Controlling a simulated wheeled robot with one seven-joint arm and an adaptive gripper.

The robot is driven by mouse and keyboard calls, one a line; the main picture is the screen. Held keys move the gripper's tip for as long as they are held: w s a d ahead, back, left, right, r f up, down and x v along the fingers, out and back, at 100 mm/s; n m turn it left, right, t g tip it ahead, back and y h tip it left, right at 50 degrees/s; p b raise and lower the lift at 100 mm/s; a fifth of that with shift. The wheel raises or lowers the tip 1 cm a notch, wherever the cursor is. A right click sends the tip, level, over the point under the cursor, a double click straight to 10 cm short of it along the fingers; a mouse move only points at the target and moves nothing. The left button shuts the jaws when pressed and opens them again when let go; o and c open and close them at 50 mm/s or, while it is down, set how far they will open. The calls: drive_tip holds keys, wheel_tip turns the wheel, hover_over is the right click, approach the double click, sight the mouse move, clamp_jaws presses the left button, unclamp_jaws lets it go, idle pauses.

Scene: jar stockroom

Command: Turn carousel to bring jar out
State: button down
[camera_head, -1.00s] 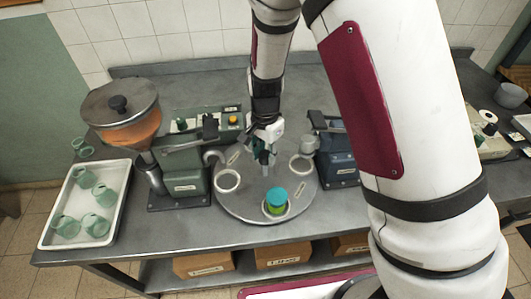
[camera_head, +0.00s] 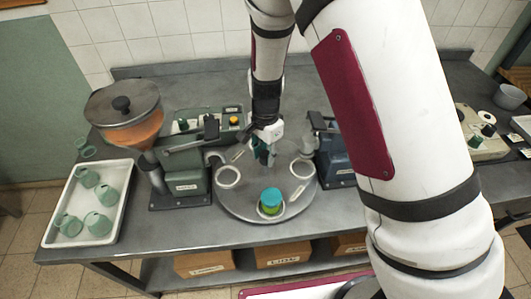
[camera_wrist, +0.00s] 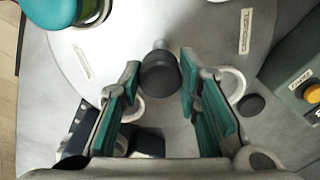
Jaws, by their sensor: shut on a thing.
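The carousel (camera_head: 245,205) is a round grey turntable on the bench, with white ring seats and small labels. A green jar with a teal lid (camera_head: 271,200) stands upright in a seat at its near edge. The jar is partly seen at the top left of the wrist view (camera_wrist: 52,10). My gripper (camera_head: 265,155) is low over the far middle of the carousel. In the wrist view its green-padded fingers (camera_wrist: 160,85) are on either side of a black knob (camera_wrist: 160,72) and shut on it. The knob is hidden in the head view.
A green machine (camera_head: 180,182) with an orange hopper stands left of the carousel, and a dark blue machine (camera_head: 338,160) stands right. A white tray (camera_head: 122,205) with several green cups lies far left. Labelled boxes (camera_head: 283,255) sit under the bench.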

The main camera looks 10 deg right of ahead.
drive_tip(key=c, duration=1.2)
unclamp_jaws()
drive_tip(key=shift+r, duration=6.05)
drive_tip(key=s+d+r+n+t+y, duration=0.1)
drive_tip(key=s+d+r+n, duration=0.25)
drive_tip(key=r, duration=0.35)
drive_tip(key=s+d+r+n+t, duration=0.1)
drive_tip(key=s+d+r+n, duration=0.15)
drive_tip(key=s+r, duration=0.35)
drive_tip(key=s+d+r+n+t, duration=0.1)
drive_tip(key=s+d+r, duration=0.1)
drive_tip(key=s, duration=0.2)
drive_tip(key=s+d+r+n+t, duration=0.1)
drive_tip(key=s+d+r+n, duration=0.1)
drive_tip(key=s, duration=0.2)
drive_tip(key=s+d+r+n+t+h+b, duration=0.1)
drive_tip(key=s+d+r+n, duration=0.1)
drive_tip(key=s, duration=0.2)
drive_tip(key=shift+d+t, duration=0.25)
drive_tip(key=shift+t, duration=0.05)
